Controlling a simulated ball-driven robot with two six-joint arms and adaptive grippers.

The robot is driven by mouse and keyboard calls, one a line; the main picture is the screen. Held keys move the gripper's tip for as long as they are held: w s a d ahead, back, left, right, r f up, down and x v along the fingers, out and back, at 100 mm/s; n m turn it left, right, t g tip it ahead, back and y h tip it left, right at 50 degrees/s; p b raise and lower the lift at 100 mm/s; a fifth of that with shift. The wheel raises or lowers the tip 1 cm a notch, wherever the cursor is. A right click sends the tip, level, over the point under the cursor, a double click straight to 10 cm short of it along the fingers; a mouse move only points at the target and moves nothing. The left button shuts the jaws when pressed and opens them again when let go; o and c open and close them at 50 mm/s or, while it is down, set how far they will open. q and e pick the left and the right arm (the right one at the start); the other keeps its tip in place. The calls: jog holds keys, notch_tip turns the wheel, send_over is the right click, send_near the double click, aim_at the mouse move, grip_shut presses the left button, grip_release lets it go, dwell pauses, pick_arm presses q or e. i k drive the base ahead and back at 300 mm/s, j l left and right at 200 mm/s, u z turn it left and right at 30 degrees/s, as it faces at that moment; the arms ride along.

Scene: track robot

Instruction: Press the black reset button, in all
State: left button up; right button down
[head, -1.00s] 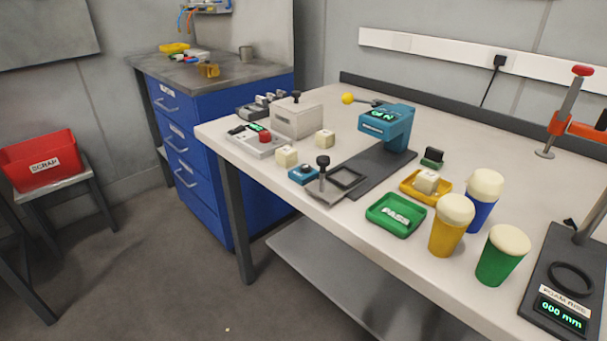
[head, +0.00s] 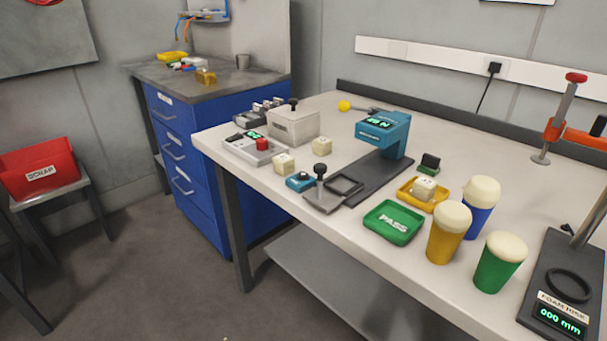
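No gripper of mine is in the head view. I cannot say for sure which part is the black reset button. A small blue box (head: 300,182) with a round button on top sits near the bench's front edge; the button's colour is too small to tell. A teal press (head: 386,132) with a lit green display and a yellow-balled lever (head: 344,105) stands behind on a dark base. A grey box (head: 258,149) with a red button (head: 262,144) stands to the left.
The bench (head: 350,222) also holds a beige box (head: 293,126), pale cubes, a green PASS tray (head: 394,237), a yellow tray (head: 407,194) and foam-topped cups (head: 450,232). A foam gauge (head: 560,318) reads 000 mm. A red scrap bin (head: 40,168) stands left; open floor (head: 150,270) lies in front.

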aim_at(302, 176)
jog(key=i+j+z, duration=0.1)
jog(key=j, duration=0.25)
jog(key=i+j+z, duration=0.1)
jog(key=i+j, duration=0.15)
jog(key=i+j+z, duration=0.1)
jog(key=j, duration=0.4)
jog(key=i+j+z, duration=0.1)
jog(key=j, duration=0.25)
jog(key=i+j+z, duration=0.1)
jog(key=j, duration=0.3)
jog(key=i+j+z, duration=0.1)
jog(key=i+j, duration=0.15)
jog(key=j, duration=0.15)
